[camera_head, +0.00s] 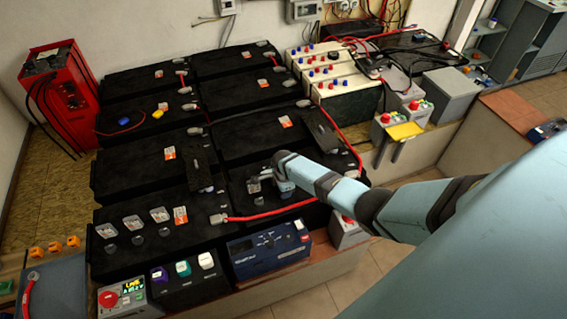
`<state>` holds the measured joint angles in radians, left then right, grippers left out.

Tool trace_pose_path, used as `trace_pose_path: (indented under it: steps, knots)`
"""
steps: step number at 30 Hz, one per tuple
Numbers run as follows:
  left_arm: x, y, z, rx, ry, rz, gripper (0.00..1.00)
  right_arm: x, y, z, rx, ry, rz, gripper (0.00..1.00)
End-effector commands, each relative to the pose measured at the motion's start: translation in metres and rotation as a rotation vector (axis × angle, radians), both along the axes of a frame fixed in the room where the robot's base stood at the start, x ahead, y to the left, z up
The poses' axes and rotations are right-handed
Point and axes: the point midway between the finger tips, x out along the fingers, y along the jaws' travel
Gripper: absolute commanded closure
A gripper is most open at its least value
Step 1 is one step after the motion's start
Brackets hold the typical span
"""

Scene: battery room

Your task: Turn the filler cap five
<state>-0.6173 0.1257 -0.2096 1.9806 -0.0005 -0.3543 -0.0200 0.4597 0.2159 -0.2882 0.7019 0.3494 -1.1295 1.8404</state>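A large black battery (150,262) at the front left carries a row of clear-grey filler caps (159,214) on its top. A second black battery (245,212) lies to its right, with grey caps (253,186) near its middle. I cannot read any numbers, so which cap is number five is unclear. My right arm comes in from the right, and its gripper (280,185) is low over the right battery beside its caps. The fingers are small and partly hidden by the wrist. Whether they touch a cap cannot be told. My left gripper is out of view.
A red cable (270,215) runs along the right battery's front and right side. A red unit (60,95) stands at the far left. More black batteries fill the back.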

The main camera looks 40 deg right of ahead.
Motion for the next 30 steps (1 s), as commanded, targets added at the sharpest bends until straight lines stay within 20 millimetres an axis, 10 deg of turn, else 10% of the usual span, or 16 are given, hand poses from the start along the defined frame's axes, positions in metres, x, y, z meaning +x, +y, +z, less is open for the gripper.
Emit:
trace_pose_path:
  steps: [30]
  knots:
    - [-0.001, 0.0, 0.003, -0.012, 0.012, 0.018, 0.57, -0.001, -0.001, 0.137, 0.0, 0.0, -0.001, 0.63]
